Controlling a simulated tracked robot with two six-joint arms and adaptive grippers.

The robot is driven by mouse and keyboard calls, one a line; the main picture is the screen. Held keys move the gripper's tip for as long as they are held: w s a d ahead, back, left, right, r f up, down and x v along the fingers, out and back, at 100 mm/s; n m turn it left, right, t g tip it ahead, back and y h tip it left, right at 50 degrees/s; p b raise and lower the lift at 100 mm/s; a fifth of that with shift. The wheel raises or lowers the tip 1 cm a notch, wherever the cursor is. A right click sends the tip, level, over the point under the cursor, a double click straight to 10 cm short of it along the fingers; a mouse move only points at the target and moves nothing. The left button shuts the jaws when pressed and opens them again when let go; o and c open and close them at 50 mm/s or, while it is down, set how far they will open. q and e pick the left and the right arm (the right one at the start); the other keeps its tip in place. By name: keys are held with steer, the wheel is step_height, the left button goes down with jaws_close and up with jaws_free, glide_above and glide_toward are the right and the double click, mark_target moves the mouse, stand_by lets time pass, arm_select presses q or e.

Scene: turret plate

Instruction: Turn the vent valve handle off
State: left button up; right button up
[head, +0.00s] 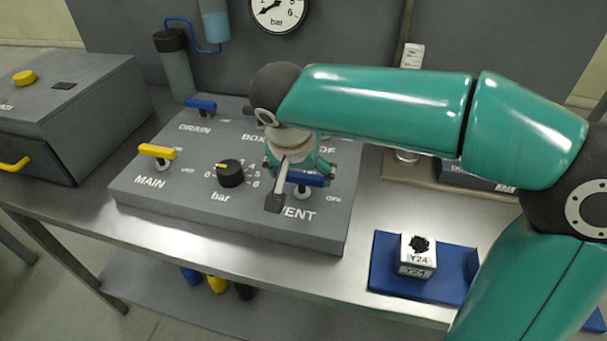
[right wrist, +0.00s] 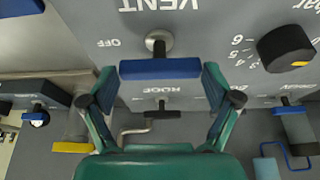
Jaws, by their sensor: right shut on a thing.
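The vent valve handle is a blue bar (head: 308,180) on a round metal stem, above the VENT label on the grey panel (head: 230,228). It lies roughly left to right, with an OFF mark to the right of its stem. In the right wrist view, the blue bar (right wrist: 160,69) lies crosswise between my fingertips. My right gripper (head: 298,184) reaches down over the handle and is shut on it, one finger at each end (right wrist: 160,74). The arm and gripper partly hide the handle and labels behind it. My left gripper is not in view.
A black bar knob (head: 230,174), yellow MAIN handle (head: 157,152) and blue DRAIN handle (head: 201,104) share the panel. A gauge (head: 278,12) hangs behind. A white Y24 block (head: 418,257) sits on a blue tray (head: 385,264) at right. A grey box (head: 70,115) stands left.

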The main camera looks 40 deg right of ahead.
steer(key=shift+w+r, duration=0.15)
stand_by(0.3)
steer(key=o, duration=0.8)
steer(key=shift+o, duration=0.4)
steer(key=v, duration=1.1)
steer(key=shift+a+r, duration=0.2)
steer(key=shift+r, duration=0.1)
steer(key=shift+s, duration=0.25)
